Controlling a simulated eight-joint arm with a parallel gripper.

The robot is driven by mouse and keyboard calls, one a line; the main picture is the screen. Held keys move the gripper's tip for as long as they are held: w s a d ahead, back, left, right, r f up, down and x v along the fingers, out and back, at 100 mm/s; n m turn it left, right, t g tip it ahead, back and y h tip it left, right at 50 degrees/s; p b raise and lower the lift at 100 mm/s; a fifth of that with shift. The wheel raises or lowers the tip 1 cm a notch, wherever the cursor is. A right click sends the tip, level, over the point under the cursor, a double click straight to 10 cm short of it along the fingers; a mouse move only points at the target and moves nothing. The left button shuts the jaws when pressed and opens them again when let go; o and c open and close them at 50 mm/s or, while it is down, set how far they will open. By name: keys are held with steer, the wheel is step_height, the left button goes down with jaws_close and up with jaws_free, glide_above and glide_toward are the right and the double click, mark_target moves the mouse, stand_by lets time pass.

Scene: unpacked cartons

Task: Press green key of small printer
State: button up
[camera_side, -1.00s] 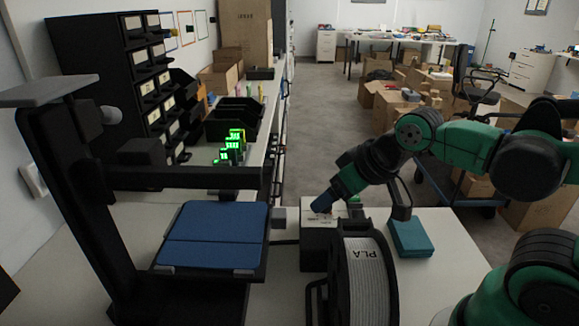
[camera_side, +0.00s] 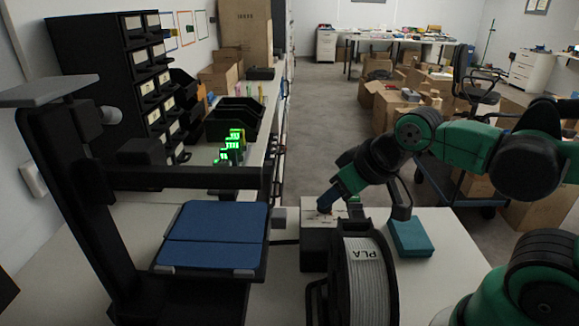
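The small printer (camera_side: 313,242), a box with a pale top and a dark front, stands on the white table behind a filament spool. The green key cannot be made out clearly; my gripper and the spool cover part of the printer.
A filament spool marked PLA (camera_side: 365,275) stands close in front of the printer. A teal box (camera_side: 411,238) lies to its right. A larger 3D printer with a blue bed (camera_side: 212,237) fills the left. Bare white table (camera_side: 440,225) shows at the right.

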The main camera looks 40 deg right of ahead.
jaws_close()
stand_by(1.4)
